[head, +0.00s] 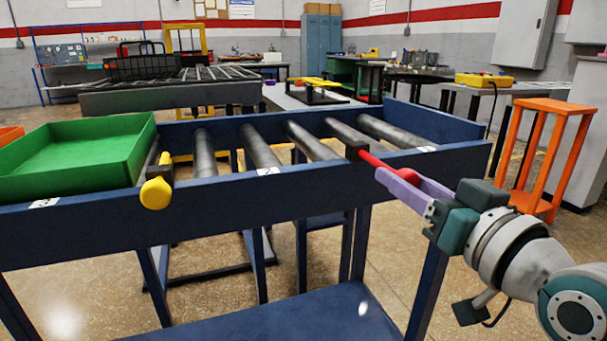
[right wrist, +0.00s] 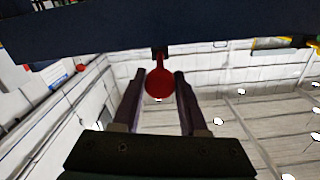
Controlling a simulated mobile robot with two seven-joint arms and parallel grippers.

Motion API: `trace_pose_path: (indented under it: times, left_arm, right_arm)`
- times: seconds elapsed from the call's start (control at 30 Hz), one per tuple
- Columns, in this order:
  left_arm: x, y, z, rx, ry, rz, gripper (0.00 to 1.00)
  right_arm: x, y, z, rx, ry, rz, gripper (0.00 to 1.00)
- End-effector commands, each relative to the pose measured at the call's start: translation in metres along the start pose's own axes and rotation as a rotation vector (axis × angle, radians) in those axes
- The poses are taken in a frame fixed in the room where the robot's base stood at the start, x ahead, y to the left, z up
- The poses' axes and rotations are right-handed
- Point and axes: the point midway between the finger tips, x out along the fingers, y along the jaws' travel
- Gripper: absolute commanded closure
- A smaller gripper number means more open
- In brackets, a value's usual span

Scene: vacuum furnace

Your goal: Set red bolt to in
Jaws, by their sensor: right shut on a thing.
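The red bolt (head: 372,160) sticks out toward me from a dark block on the near blue rail of the roller table. Its round red knob also shows in the right wrist view (right wrist: 159,84), between the two fingers. My right gripper (head: 388,178) comes in from the right with its purple fingers on either side of the bolt's outer end; it is shut on it. The fingers hide part of the knob in the head view. In the right wrist view the right gripper (right wrist: 160,78) points at the dark rail. My left gripper is out of view.
A yellow-knobbed bolt (head: 156,193) sits on the same rail (head: 220,197) further left. A green tray (head: 75,160) lies at the table's left end. Several grey rollers (head: 260,148) span the frame. An orange stand (head: 540,150) is at the right.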

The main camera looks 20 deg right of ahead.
Motion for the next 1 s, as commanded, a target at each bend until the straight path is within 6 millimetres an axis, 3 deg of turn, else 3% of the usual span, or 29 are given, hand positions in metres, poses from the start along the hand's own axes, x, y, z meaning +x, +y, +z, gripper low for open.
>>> trace_pose_path:
  times: [0.2,1.0]
  left_arm:
    - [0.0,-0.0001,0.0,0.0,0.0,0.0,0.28]
    - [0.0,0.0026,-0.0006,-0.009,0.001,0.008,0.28]
  right_arm:
    - [-0.0001,0.0,0.0,0.0,0.0,0.0,1.0]
    - [-0.0001,0.0,-0.0001,0.0,0.0,0.0,1.0]
